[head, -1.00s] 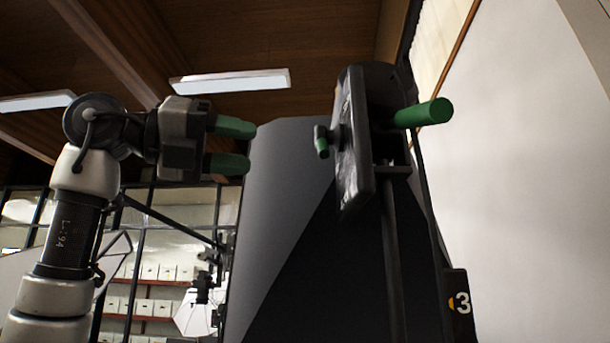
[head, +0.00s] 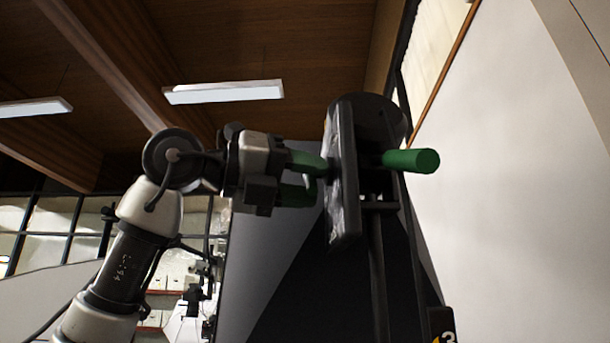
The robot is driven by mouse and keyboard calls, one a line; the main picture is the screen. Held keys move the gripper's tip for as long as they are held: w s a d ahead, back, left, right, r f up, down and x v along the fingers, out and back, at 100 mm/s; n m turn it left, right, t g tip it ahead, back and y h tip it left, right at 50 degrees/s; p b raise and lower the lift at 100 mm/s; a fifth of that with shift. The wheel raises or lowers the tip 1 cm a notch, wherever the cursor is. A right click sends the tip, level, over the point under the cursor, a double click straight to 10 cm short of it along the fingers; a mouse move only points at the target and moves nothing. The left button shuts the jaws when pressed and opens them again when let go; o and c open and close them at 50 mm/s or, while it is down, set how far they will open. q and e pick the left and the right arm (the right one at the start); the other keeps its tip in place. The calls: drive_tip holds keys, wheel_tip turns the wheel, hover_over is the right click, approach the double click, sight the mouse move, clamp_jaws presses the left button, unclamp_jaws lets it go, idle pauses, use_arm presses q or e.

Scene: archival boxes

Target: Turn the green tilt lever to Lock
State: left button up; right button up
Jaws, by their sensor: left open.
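A dark upright plate (head: 341,170) is on the black stand's head. In the earlier frame a small green lever stuck out from its left face. That lever now lies behind or between my green fingertips, and I cannot tell its outline from theirs. A thicker green handle (head: 412,161) sticks out on the plate's right side, clear of my gripper. My left gripper (head: 310,179) is open, its two green fingers pointing right, one above the other, close to the plate's left face. Whether they touch the lever cannot be seen. No Lock mark is readable. My right gripper is not in view.
The stand's dark column (head: 378,270) runs down below the plate, with a partly cut-off number sign (head: 441,325) at the lower right. A white wall (head: 510,200) fills the right. The space left of my arm is open.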

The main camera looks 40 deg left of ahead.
use_arm(q)
drive_tip(key=shift+a, duration=0.1)
drive_tip(key=shift+c, duration=0.7)
drive_tip(key=shift+w, duration=0.1)
drive_tip(key=shift+c, duration=1.3)
clamp_jaws()
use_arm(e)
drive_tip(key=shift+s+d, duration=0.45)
use_arm(q)
drive_tip(key=shift+m, duration=0.3)
drive_tip(key=m, duration=0.3)
drive_tip(key=shift+w+a+f+h, duration=0.25)
drive_tip(key=shift+w+a+h, duration=0.05)
drive_tip(key=shift+h, duration=0.1)
drive_tip(key=shift+w+a+m+t+h, duration=0.15)
drive_tip(key=shift+w+a+m+t, duration=0.05)
drive_tip(key=shift+m, duration=0.8)
drive_tip(key=shift+w+a+m+t+h, duration=0.15)
drive_tip(key=shift+m+t, duration=0.05)
drive_tip(key=shift+m, duration=0.8)
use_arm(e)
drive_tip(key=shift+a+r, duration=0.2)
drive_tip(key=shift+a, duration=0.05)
